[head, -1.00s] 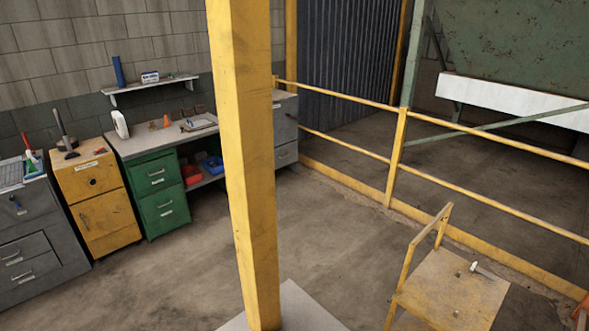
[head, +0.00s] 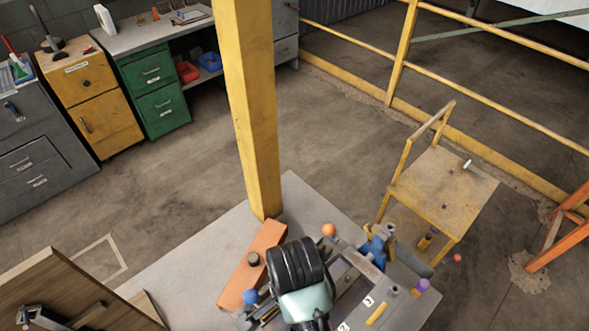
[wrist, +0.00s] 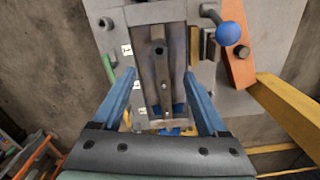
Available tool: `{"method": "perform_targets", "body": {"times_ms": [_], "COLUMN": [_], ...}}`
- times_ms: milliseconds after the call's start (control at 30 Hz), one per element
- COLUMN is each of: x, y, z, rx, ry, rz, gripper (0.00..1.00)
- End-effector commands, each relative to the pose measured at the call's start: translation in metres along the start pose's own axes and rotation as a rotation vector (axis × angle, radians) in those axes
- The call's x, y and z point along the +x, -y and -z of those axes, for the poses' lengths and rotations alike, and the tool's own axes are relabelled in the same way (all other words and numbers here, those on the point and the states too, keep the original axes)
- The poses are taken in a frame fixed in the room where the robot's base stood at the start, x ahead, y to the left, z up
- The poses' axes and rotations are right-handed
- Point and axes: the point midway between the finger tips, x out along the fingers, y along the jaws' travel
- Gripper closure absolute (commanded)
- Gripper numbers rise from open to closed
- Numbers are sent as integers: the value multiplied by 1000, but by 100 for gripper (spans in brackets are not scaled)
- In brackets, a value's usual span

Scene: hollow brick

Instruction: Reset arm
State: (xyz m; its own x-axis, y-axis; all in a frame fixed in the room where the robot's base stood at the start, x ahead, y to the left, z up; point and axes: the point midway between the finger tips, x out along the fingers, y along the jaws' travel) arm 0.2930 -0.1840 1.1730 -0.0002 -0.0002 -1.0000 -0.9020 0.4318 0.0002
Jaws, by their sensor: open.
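My gripper (wrist: 160,75) shows in the wrist view with its two blue fingers spread wide and nothing between them. It hangs above a grey metal fixture (wrist: 145,60) with a long slot, which lies between and beyond the fingertips. I cannot tell how far above it the fingertips are. In the head view my dark ribbed wrist and pale green arm link cover the gripper, over the same fixture (head: 392,310) on a grey table (head: 190,255).
An orange bar (head: 235,285) with a dark knob lies beside the fixture. A blue ball knob (head: 250,297) is close to my arm. A yellow post (head: 250,110) rises at the table's far corner. A yellow cart (head: 440,190) stands right. Drawers (head: 155,90) line the back. Open floor lies between.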

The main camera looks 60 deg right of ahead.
Motion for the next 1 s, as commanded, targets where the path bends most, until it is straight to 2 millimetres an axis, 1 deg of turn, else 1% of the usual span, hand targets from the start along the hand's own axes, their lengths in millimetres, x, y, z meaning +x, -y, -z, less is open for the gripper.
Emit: {"method": "perform_targets", "body": {"times_ms": [33, 100, 733, 800, 867, 967, 1000], "x": [-5, -6, -5, -5, -6, -14, -22], "y": [0, 0, 0, 3, 12, 48, 68], "z": [0, 0, 0, 0, -2, -11, -18], "rx": [0, 0, 0, -7, -36, -151, -219], "ry": [0, 0, 0, -1, -7, -36, -55], "rz": [0, 0, 0, 9, 43, 179, 260], "gripper": [24, 24, 24, 24, 24, 24, 24]}}
